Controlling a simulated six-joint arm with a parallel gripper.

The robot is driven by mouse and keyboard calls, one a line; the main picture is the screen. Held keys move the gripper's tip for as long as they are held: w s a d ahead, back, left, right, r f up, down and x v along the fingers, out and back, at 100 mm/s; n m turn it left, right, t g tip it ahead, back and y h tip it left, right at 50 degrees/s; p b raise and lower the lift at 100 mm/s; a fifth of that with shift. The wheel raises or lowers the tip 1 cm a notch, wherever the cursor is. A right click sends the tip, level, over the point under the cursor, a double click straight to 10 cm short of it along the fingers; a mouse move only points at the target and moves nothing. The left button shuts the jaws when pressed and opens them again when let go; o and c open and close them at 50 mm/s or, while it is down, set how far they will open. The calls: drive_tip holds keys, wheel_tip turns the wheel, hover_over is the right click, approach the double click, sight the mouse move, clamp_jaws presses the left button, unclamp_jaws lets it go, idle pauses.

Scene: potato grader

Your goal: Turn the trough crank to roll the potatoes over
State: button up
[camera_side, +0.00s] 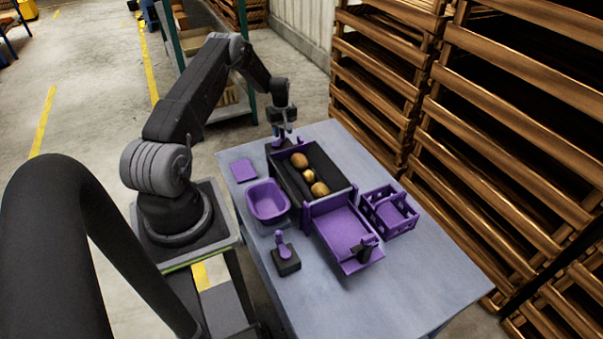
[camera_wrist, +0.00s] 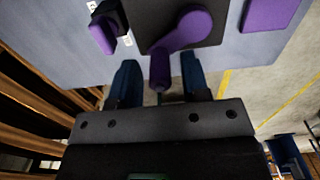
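The dark trough (camera_side: 335,184) stands on the table, and a few brown potatoes (camera_side: 300,160) lie in a row in it. The purple trough crank (camera_wrist: 194,22) is on the black end face nearest my gripper. Its handle (camera_wrist: 160,70) points between my fingers in the wrist view. My gripper (camera_wrist: 158,78) is open, with a finger on each side of the handle and gaps on both sides. In the side view my gripper (camera_side: 283,138) is at the far end of the trough and largely hides the crank.
A purple tub (camera_side: 267,212) stands left of the trough, with a flat purple block (camera_side: 243,170) behind it. A purple tray (camera_side: 341,232) joins the near end. A purple crate (camera_side: 368,204) is to the right. A black base with a purple lever (camera_side: 285,262) stands in front.

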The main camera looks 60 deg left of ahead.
drive_tip(key=shift+r, duration=0.1)
drive_tip(key=shift+r, duration=3.45)
drive_tip(key=shift+r, duration=0.15)
drive_tip(key=w+d+r+m+t+y, duration=0.1)
drive_tip(key=w+d+r+m, duration=0.15)
drive_tip(key=d+r, duration=0.65)
drive_tip(key=w+d+r+m, duration=0.2)
drive_tip(key=d+r+m, duration=0.1)
drive_tip(key=d+r, duration=0.55)
drive_tip(key=s+d+r+m+t, duration=0.1)
drive_tip(key=s+d+r+m, duration=0.1)
drive_tip(key=d+r, duration=0.4)
drive_tip(key=s+d+r+m+t, duration=0.1)
drive_tip(key=s+d+r+m, duration=0.2)
drive_tip(key=d+r, duration=0.35)
drive_tip(key=s+d+r+m+t+h, duration=0.1)
drive_tip(key=s+d+m, duration=0.6)
drive_tip(key=s+d, duration=0.8)
drive_tip(key=s+t, duration=0.1)
drive_tip(key=s, duration=0.1)
drive_tip(key=shift+s+r+t, duration=0.25)
drive_tip(key=shift+s+t, duration=0.05)
drive_tip(key=shift+s, duration=0.1)
